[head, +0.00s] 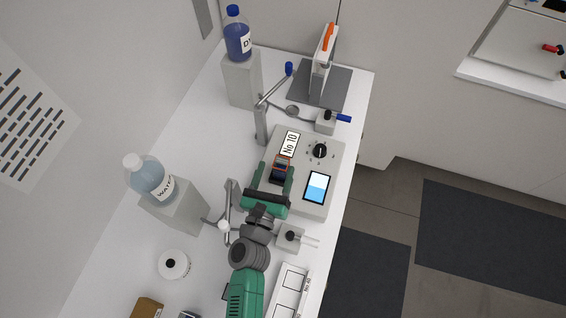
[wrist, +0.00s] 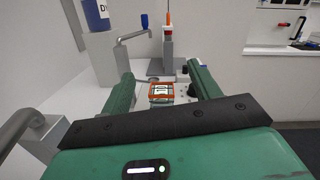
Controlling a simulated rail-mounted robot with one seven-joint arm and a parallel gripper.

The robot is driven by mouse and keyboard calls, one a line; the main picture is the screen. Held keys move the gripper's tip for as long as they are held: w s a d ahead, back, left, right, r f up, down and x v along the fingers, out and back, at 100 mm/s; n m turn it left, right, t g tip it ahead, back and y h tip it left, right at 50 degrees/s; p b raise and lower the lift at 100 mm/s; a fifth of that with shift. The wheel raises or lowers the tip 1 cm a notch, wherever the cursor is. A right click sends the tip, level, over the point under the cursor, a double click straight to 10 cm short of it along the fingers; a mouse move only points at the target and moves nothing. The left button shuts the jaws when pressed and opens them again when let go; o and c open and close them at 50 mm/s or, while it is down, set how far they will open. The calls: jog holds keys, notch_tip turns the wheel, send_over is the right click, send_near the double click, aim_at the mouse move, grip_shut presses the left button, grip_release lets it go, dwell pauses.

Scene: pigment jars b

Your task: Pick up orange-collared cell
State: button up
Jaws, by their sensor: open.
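The orange-collared cell (head: 282,165) is a small dark block with an orange rim. It sits at a pale instrument (head: 322,153) that has a "No 10" label, a black knob and a lit screen. In the wrist view, the orange collar (wrist: 161,98) shows ahead, between the fingers, with a white label in line with it. My gripper (head: 279,173) is open, its green fingers on either side of the cell. In the wrist view, my gripper (wrist: 160,78) has a visible gap between its fingers and the cell. I cannot tell whether either finger touches it; the cell's lower part is hidden.
A blue bottle (head: 238,42) stands on a grey block at the back. A water bottle (head: 148,178) stands on another block at left. Metal arms (head: 261,124) rise left of the instrument. An orange-handled stand (head: 323,65) is behind. The counter's right edge is close.

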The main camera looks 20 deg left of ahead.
aim_at(279, 171)
jog(key=f+m, duration=0.1)
jog(key=f, duration=0.1)
jog(key=s+f+m, duration=0.1)
jog(key=f, duration=0.1)
jog(key=f+h, duration=0.1)
jog(key=shift+s+d+f+m+g, duration=0.25)
jog(key=shift+s+f+m+g, duration=0.05)
jog(key=shift+s+f+m, duration=0.1)
jog(key=shift+w+a+r+p, duration=0.1)
jog(key=shift+w+a+p, duration=0.05)
jog(key=shift+w, duration=0.7)
jog(key=shift+w+a+r+p, duration=0.1)
jog(key=shift+w+p, duration=0.05)
jog(key=shift+w, duration=0.7)
jog(key=w, duration=0.4)
jog(key=shift+w+a+f, duration=0.1)
jog(key=shift+w+a, duration=0.1)
jog(key=shift+a, duration=0.15)
jog(key=c, duration=1.1)
